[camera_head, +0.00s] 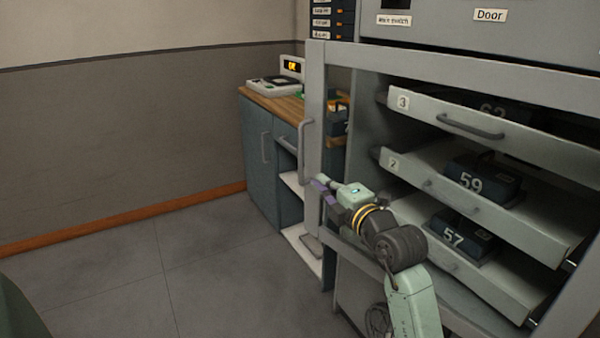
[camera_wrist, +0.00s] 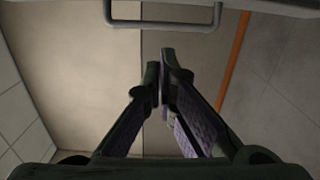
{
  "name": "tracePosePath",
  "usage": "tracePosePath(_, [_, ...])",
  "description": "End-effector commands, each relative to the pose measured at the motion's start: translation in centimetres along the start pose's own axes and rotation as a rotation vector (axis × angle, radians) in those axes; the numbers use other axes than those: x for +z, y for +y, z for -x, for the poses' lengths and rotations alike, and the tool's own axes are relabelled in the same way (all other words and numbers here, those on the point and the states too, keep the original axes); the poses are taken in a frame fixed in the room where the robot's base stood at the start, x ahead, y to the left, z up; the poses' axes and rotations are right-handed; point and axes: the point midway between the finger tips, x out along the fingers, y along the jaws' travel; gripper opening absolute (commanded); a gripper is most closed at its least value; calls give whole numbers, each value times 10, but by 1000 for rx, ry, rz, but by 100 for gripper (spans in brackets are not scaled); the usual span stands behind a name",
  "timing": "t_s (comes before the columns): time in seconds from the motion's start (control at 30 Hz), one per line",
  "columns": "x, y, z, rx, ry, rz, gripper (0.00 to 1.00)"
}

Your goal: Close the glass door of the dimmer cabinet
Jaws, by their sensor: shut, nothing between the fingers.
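The glass door (camera_head: 316,110) of the dimmer cabinet stands open. Its grey frame reaches left past the cabinet's side wall, and the drawers show through it. A bar handle (camera_head: 303,152) is on its left upright; a handle also crosses the top of the wrist view (camera_wrist: 165,24). My gripper (camera_head: 320,186) is at the lower part of the door's left upright, just below and right of the handle. In the wrist view its fingers (camera_wrist: 163,62) are together and empty, with the handle beyond them. I cannot tell whether they touch the door.
The cabinet's numbered drawers (camera_head: 420,108) hold dark dimmer units marked 59 (camera_head: 475,180) and 57 (camera_head: 455,238). A blue side cabinet (camera_head: 257,150) with a wooden top stands behind the door. The grey floor (camera_head: 120,270) at left is clear up to the wall.

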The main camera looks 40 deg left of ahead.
Motion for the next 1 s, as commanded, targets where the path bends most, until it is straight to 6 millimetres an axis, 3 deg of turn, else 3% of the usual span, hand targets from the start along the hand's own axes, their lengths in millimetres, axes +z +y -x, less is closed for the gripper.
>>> tracePosePath(0.1, [-5, -2, 7, -3, 6, -50, 0])
tracePosePath(0.23, [-6, 0, -4, -6, 9, -57, 0])
tracePosePath(0.7, [-1, 0, -97, -5, 4, -52, 0])
tracePosePath(1.0, [21, -2, -118, -3, 6, -53, 0])
